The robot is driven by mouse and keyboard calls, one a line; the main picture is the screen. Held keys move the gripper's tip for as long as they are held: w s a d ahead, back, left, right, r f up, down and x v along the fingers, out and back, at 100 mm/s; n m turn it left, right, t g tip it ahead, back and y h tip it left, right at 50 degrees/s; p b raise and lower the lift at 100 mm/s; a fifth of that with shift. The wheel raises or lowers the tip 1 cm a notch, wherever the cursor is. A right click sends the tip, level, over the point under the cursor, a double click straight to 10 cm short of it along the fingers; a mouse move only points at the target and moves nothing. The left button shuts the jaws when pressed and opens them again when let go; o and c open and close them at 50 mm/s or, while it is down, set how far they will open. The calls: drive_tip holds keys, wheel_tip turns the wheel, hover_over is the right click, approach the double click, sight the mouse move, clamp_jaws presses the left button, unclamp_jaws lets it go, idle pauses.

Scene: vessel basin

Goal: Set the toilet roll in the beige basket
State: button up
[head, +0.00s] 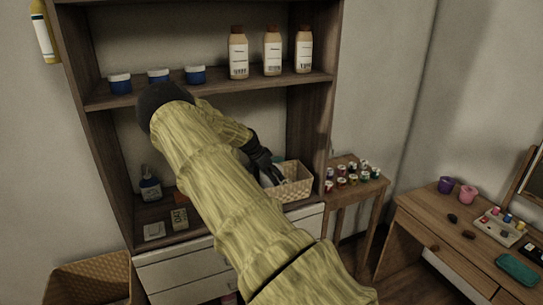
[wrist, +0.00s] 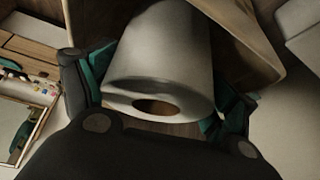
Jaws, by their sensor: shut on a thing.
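The beige basket (head: 294,188) stands at the right end of the shelf unit's lower surface, upright and open at the top. My gripper (head: 272,170) is at the basket's left side, pointing down. It is shut on the white toilet roll (wrist: 160,58), which fills the space between the teal-padded fingers in the wrist view, its hollow end facing the camera. In the head view only a small white part of the roll shows beside the fingers, at the basket's left rim. I cannot tell whether it touches the basket's floor.
A side table (head: 346,200) with small jars is right of the basket. A wicker basket (head: 90,282) sits at lower left.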

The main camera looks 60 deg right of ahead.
drive_tip(key=shift+f+p, duration=0.75)
drive_tip(key=shift+f, duration=1.1)
drive_tip(key=shift+r, duration=0.1)
drive_tip(key=o, duration=0.8)
drive_tip(key=shift+f, duration=0.2)
drive_tip(key=shift+c, duration=0.2)
drive_tip(key=shift+r, duration=0.1)
